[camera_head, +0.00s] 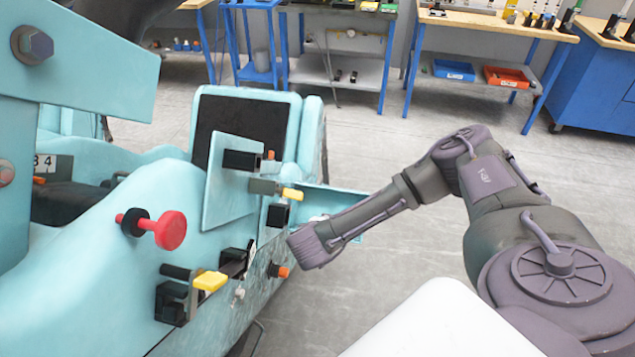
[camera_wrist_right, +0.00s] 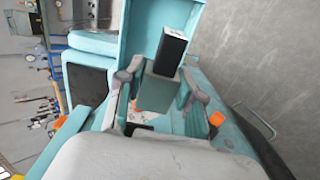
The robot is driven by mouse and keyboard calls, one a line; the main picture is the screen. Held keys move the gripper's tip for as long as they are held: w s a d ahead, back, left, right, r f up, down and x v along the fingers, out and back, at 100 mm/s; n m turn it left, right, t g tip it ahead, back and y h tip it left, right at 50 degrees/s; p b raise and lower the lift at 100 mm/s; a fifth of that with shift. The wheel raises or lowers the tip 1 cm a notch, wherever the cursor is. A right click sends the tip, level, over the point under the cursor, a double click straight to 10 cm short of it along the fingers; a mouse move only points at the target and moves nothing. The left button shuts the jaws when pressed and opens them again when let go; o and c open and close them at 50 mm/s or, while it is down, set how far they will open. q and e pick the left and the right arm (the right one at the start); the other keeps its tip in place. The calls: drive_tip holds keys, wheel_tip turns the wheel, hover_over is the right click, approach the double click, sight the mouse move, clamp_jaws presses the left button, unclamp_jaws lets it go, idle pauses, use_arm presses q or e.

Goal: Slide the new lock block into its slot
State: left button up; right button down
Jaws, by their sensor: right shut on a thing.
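The teal coaster car (camera_head: 120,235) fills the left of the head view. My right gripper reaches its side; in the right wrist view its fingers (camera_wrist_right: 160,95) are closed on a grey block (camera_wrist_right: 158,91). A black block (camera_wrist_right: 173,50) with a pale end shows just beyond it; I cannot tell whether the two are joined. In the head view a black block (camera_head: 278,215) sits just above my right wrist, whose fingertips are hard to make out there. The slot cannot be clearly made out. My left gripper is not in view.
A red knob (camera_head: 170,230), yellow handles (camera_head: 210,281) and an orange knob (camera_head: 283,272) stick out from the car's side. A teal panel (camera_head: 230,190) stands tilted there. Workbenches (camera_head: 495,22) line the back. The grey floor (camera_head: 400,150) between is clear.

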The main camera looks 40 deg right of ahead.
drive_tip(key=shift+d+r, duration=0.1)
drive_tip(key=shift+r, duration=0.3)
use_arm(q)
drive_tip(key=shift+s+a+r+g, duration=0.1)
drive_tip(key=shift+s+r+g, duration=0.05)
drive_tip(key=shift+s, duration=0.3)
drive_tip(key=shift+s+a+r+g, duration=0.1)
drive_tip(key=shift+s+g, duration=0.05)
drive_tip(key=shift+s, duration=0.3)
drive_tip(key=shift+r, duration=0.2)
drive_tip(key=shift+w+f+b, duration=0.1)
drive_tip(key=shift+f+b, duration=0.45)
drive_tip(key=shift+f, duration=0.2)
use_arm(e)
drive_tip(key=shift+w+a, duration=0.95)
drive_tip(key=shift+w, duration=0.2)
drive_tip(key=shift+w+a, duration=0.9)
drive_tip(key=shift+w, duration=0.2)
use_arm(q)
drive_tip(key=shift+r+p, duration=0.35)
use_arm(e)
drive_tip(key=shift+r, duration=0.1)
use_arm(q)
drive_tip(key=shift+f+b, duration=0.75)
use_arm(e)
drive_tip(key=shift+w+a, duration=1.25)
drive_tip(key=shift+w, duration=0.15)
